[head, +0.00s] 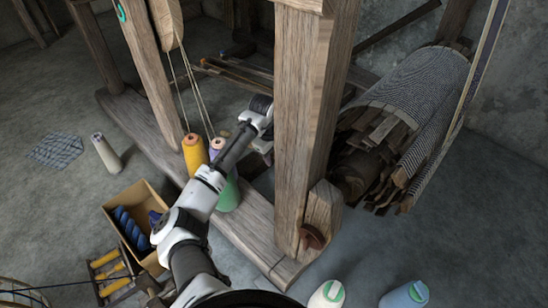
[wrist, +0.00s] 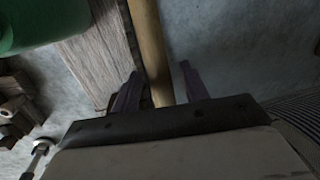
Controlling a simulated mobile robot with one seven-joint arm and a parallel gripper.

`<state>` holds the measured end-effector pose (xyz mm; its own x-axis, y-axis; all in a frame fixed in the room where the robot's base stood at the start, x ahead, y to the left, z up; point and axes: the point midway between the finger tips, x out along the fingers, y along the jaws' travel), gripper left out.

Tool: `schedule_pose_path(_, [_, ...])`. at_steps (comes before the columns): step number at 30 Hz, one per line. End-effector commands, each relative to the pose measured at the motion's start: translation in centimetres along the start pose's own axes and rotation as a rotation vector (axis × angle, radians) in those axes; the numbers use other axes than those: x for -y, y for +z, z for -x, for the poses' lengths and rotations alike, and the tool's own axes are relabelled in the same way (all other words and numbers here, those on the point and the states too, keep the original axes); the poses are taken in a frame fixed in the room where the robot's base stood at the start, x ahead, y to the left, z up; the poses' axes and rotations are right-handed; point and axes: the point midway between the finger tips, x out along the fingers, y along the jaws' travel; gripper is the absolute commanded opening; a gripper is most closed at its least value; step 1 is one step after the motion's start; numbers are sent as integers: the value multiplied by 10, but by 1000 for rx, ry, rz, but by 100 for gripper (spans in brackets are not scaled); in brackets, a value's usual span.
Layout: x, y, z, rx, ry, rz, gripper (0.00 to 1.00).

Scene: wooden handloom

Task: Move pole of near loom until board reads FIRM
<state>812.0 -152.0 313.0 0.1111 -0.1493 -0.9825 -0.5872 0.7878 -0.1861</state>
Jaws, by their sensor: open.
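A light wooden pole (wrist: 150,45) runs down the wrist view between the two purple fingers of my gripper (wrist: 160,70). The fingers are open, with a gap showing on each side of the pole. Its lower end is hidden behind the gripper body, and I cannot tell how deep it sits between the fingers. In the head view my arm reaches over the base beam of the near loom (head: 306,110), and the wrist end is beside its thick post. The fingers cannot be made out there. No board with a reading shows in either view.
A yellow spool (head: 194,153) and a green cone (head: 229,195) stand close by my arm. A cardboard box (head: 150,197) with blue yarn is at the left. A cloth roll (head: 425,85) is right of the post.

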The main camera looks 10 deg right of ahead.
Motion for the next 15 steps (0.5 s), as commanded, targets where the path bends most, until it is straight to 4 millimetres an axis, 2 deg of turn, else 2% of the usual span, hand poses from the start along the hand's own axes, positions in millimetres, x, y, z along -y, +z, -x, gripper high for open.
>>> schedule_pose_path(3, [0, 0, -7, 0, 0, 0, 45])
schedule_pose_path(11, [0, 0, -8, 0, 0, 0, 45])
schedule_pose_path(12, [0, 0, -8, 0, 0, 0, 43])
schedule_pose_path(15, [0, 0, -8, 0, 0, 0, 30])
